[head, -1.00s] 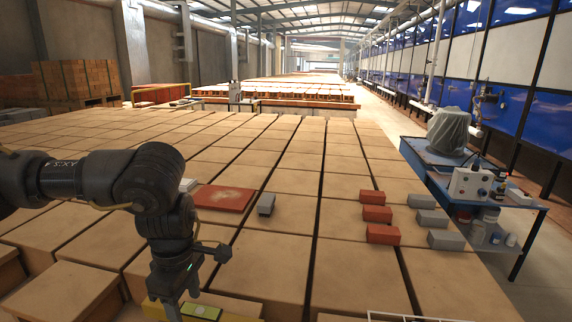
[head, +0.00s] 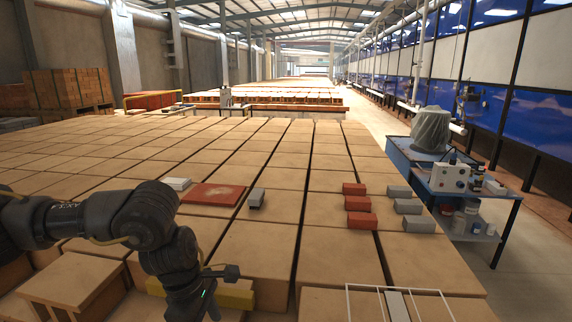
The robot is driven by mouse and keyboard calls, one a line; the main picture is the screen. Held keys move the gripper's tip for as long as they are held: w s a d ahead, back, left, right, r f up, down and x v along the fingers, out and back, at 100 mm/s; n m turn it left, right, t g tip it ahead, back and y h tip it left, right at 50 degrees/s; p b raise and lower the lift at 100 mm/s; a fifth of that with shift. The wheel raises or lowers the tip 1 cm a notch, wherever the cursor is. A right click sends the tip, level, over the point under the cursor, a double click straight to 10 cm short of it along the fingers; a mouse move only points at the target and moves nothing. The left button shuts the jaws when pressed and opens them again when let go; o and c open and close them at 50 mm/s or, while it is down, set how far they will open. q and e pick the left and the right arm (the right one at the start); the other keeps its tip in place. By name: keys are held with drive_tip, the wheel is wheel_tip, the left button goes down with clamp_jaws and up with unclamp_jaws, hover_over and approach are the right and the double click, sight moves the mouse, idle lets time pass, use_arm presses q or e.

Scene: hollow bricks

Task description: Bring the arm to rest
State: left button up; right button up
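My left arm reaches in from the left in the head view, bent downward at the wrist. The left gripper (head: 203,308) is at the bottom edge, and its fingertips are cut off below the frame. Whether it is open, shut or holding something does not show. It is in front of a yellow bar (head: 236,298) near the front of the block surface. My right gripper is out of view.
Large tan blocks (head: 262,178) form a broad surface. On it lie a red slab (head: 213,194), a grey brick (head: 256,197), a white piece (head: 177,184), three red bricks (head: 358,204) and three grey bricks (head: 408,206). A blue cart (head: 400,155) stands right. A white wire frame (head: 352,300) is at front.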

use_arm(q)
drive_tip(key=s+d+n+t+h, duration=0.1)
drive_tip(key=s+d+n+h, duration=0.2)
drive_tip(key=d, duration=0.5)
drive_tip(key=s+d+n+h, duration=0.2)
drive_tip(key=d+n+h, duration=0.2)
drive_tip(key=d, duration=0.3)
drive_tip(key=s+d+n+t+h, duration=0.1)
drive_tip(key=s+d+n+h, duration=0.2)
drive_tip(key=d, duration=0.5)
drive_tip(key=w+a+f+n+t+y, duration=0.25)
drive_tip(key=a+f+n+t, duration=0.35)
drive_tip(key=n, duration=0.9)
drive_tip(key=w+a+f+n+t+y, duration=0.2)
drive_tip(key=a+f+n+y, duration=0.15)
drive_tip(key=a+n, duration=0.8)
drive_tip(key=s+a+f+n+g+y, duration=0.6)
drive_tip(key=s+a+f+n, duration=0.8)
drive_tip(key=s+n, duration=0.35)
wheel_tip(320, 180, down, 28)
drive_tip(key=s+m+g, duration=0.1)
drive_tip(key=s+g, duration=0.1)
drive_tip(key=s, duration=0.1)
drive_tip(key=s+a+f+g, duration=0.1)
drive_tip(key=s+a+f, duration=0.2)
drive_tip(key=s+f, duration=1.1)
drive_tip(key=shift+s, duration=0.65)
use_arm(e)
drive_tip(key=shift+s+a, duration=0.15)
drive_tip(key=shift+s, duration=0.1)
